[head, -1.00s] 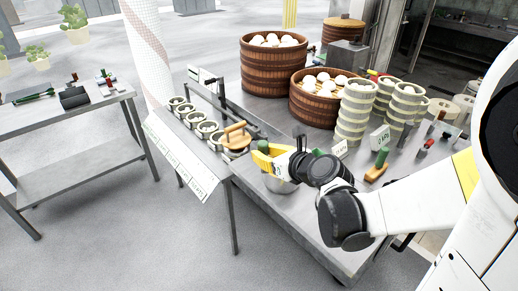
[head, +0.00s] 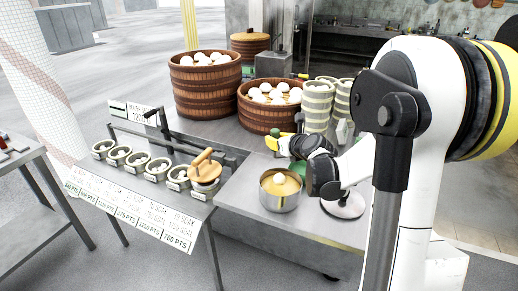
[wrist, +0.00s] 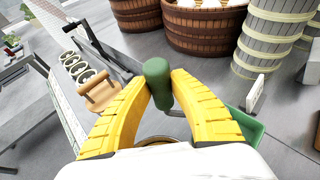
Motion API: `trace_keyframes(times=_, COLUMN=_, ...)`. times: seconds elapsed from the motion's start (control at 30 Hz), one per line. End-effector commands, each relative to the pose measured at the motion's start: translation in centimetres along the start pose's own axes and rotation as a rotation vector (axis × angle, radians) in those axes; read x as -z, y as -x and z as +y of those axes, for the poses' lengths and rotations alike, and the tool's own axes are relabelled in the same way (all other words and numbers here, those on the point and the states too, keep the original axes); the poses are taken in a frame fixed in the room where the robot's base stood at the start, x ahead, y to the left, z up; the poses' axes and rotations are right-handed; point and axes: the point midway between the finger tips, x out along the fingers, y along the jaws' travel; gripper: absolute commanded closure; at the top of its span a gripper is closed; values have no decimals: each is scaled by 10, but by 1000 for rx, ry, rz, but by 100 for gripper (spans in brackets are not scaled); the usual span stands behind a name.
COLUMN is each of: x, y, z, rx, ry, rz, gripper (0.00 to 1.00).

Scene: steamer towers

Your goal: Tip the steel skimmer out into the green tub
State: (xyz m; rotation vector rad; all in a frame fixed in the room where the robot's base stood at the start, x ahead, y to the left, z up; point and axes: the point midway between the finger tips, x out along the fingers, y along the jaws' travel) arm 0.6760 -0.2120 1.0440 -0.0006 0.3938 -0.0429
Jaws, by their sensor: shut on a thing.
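My gripper (head: 272,143) has yellow fingers and, in the wrist view (wrist: 158,80), is shut on the green handle (wrist: 158,82) of what looks like the steel skimmer. A short grey part shows beside the handle; the skimmer's head is hidden. The green tub (wrist: 246,128) shows partly at the right of the wrist view, beyond the right finger. In the head view, a green patch (head: 298,170), likely the tub, shows below my gripper, mostly covered. Whether the skimmer holds anything cannot be seen.
A steel pot (head: 280,202) with yellow contents stands left of the green patch. A row of small bowls (head: 140,160) and a wooden-handled lid (head: 205,173) lie further left. Brown steamers (head: 205,95) and pale steamer towers (head: 318,105) stand behind. A pale disc (head: 343,206) lies right.

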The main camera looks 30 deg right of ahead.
Motion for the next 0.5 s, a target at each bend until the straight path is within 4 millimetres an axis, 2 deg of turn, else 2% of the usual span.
trace_keyframes(times=0.1, x=0, y=-3, z=-6, rx=9, ry=-3, rz=0, gripper=100)
trace_keyframes(times=0.5, x=2, y=-2, z=-6, rx=9, ry=-3, rz=0, gripper=100)
